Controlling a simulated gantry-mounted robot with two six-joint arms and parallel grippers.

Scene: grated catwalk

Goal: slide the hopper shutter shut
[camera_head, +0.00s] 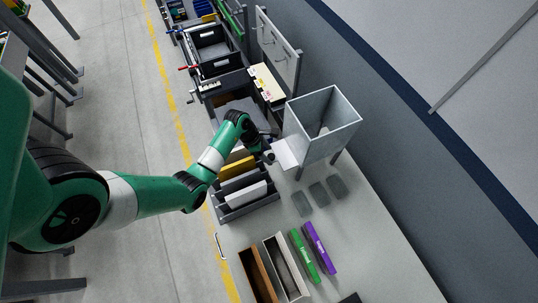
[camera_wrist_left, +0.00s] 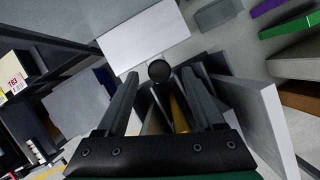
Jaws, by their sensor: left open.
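The hopper (camera_head: 322,122) is a grey open-topped box on legs on the worktop. Its shutter (camera_head: 286,153) is a pale flat plate sticking out of the hopper's lower left side, so it stands at least partly open. The plate also shows in the left wrist view (camera_wrist_left: 145,38), with a round black knob (camera_wrist_left: 159,71) at its near edge. My left gripper (camera_head: 266,148) is at the shutter's outer end. In the wrist view its two fingers (camera_wrist_left: 161,78) are apart, with the knob between their tips; I cannot tell whether they touch it. My right gripper is not in view.
A file rack (camera_head: 248,205) with upright folders stands just below my left gripper. Grey pads (camera_head: 319,194), a green box (camera_head: 304,256), a purple box (camera_head: 320,248) and narrow trays lie nearer. Dark bins (camera_head: 212,50) line the far side. The worktop right of the pads is clear.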

